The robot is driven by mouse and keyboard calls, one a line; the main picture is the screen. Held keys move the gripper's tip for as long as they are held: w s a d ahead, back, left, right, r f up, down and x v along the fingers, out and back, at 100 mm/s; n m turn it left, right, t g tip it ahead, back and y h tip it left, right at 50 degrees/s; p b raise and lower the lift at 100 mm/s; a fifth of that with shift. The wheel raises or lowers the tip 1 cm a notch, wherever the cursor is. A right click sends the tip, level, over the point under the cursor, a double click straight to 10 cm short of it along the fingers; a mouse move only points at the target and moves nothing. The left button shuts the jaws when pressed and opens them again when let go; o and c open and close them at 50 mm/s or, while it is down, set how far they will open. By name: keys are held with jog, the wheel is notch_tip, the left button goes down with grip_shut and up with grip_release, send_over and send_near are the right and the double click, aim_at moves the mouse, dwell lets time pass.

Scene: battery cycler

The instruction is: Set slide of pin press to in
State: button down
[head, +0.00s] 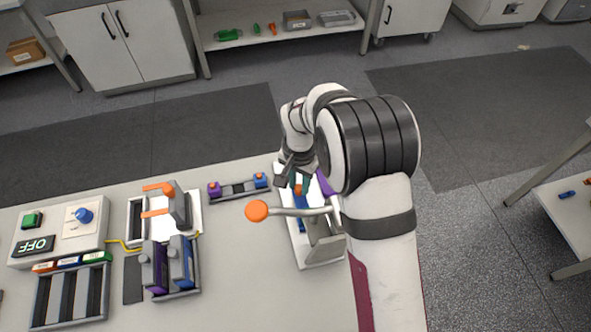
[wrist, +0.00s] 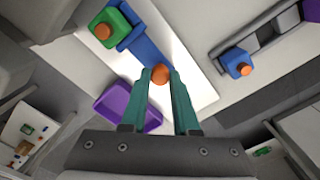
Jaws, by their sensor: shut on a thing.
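The pin press stands at the right end of the table, with a white base (head: 290,235) and a long lever ending in an orange ball (head: 257,211). Its blue slide (head: 302,222) lies along the base and also shows in the wrist view (wrist: 148,50). My gripper (wrist: 161,78) is shut on the slide's orange knob (wrist: 160,72), at the near end of the slide. In the head view my gripper (head: 296,183) is at the far end of the base. A green block with an orange top (wrist: 112,26) sits at the slide's other end in the wrist view.
A rack (head: 238,190) with a purple and a blue block stands left of the press. A purple tray (wrist: 122,105) lies beside the base. The OFF-display unit (head: 60,230), orange-armed fixture (head: 180,207) and block racks fill the table's left.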

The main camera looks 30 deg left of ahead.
jog(key=c, duration=0.7)
grip_release()
jog(key=shift+o, duration=0.2)
notch_tip(320, 180, up, 16)
notch_tip(320, 180, down, 17)
jog(key=n, duration=1.2)
jog(key=shift+d, duration=0.1)
